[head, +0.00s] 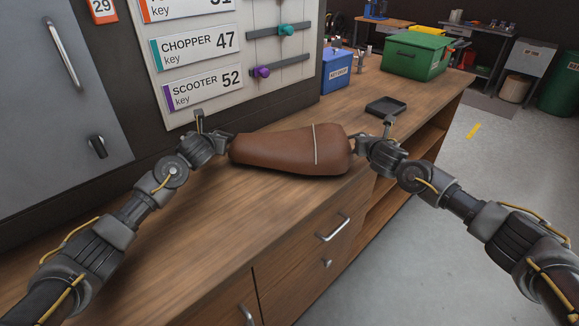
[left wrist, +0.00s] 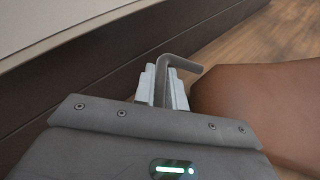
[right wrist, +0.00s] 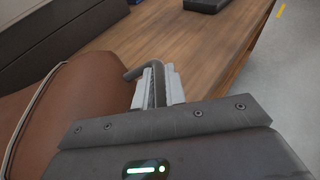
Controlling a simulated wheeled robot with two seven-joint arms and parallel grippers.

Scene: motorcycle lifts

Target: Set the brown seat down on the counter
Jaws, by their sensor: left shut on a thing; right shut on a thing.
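The brown seat (head: 285,150) is long and smooth, with a pale strap across its right part. It lies level over the wooden counter (head: 180,240), with a dark shadow close beneath it; I cannot tell whether it touches. My left gripper (head: 227,141) is at its left end, and in the left wrist view the jaws (left wrist: 164,90) are shut on a grey bent bar beside the seat (left wrist: 260,105). My right gripper (head: 361,143) is at its right end, and in the right wrist view the jaws (right wrist: 157,88) are shut on a similar bar beside the seat (right wrist: 85,105).
A black tray (head: 386,106) lies on the counter beyond my right gripper. A blue bin (head: 337,70) and a green bin (head: 414,56) stand farther back. A key board (head: 235,40) is on the wall behind. Bare counter lies at the front left.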

